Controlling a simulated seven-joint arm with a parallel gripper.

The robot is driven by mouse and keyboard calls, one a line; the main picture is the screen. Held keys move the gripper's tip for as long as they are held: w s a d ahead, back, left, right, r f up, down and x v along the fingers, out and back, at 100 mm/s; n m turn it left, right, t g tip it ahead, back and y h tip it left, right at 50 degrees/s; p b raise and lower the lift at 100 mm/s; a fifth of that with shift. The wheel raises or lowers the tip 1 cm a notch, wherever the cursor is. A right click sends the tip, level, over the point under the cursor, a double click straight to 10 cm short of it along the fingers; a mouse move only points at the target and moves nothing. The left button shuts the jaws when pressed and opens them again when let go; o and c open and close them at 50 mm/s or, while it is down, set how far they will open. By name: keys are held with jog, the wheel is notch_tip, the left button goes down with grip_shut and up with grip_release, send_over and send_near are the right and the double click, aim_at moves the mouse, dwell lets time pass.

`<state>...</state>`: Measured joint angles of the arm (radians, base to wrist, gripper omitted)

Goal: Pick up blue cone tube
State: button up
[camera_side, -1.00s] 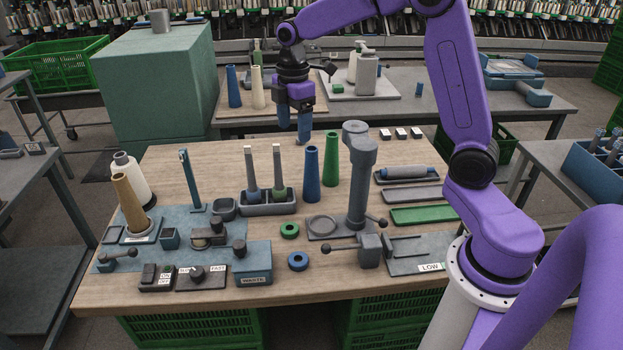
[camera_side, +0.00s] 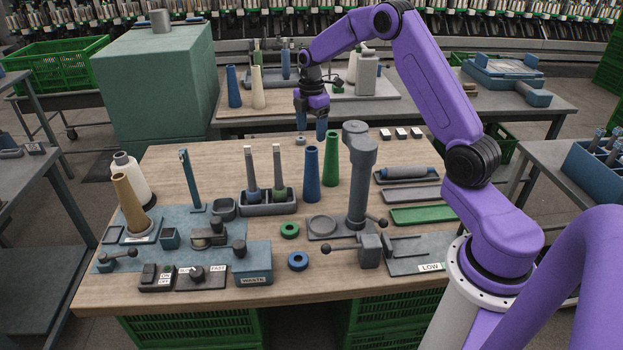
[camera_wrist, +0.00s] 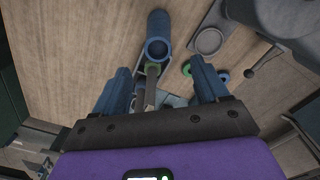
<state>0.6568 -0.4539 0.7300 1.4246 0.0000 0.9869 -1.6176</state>
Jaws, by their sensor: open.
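The blue cone tube (camera_side: 312,175) stands upright on the wooden table, just left of a green cone tube (camera_side: 331,160). In the wrist view the blue cone tube (camera_wrist: 157,30) is seen from above, its round open top ahead of and between the fingers. My gripper (camera_side: 310,134) points down, open and empty, above and behind the tube in the side view. In the wrist view my gripper (camera_wrist: 162,82) has its two blue fingers spread wide, apart from the tube.
A grey post fixture (camera_side: 359,190) stands right of the tubes. A grey tray (camera_side: 268,207) with two spindles stands to the left. A green ring (camera_side: 289,230) and a blue ring (camera_side: 298,261) lie in front. A tan cone (camera_side: 131,204) stands at far left.

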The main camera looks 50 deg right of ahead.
aim_at(311, 149)
notch_tip(311, 149, down, 10)
jog(key=shift+w+d, duration=0.1)
jog(key=c, duration=1.1)
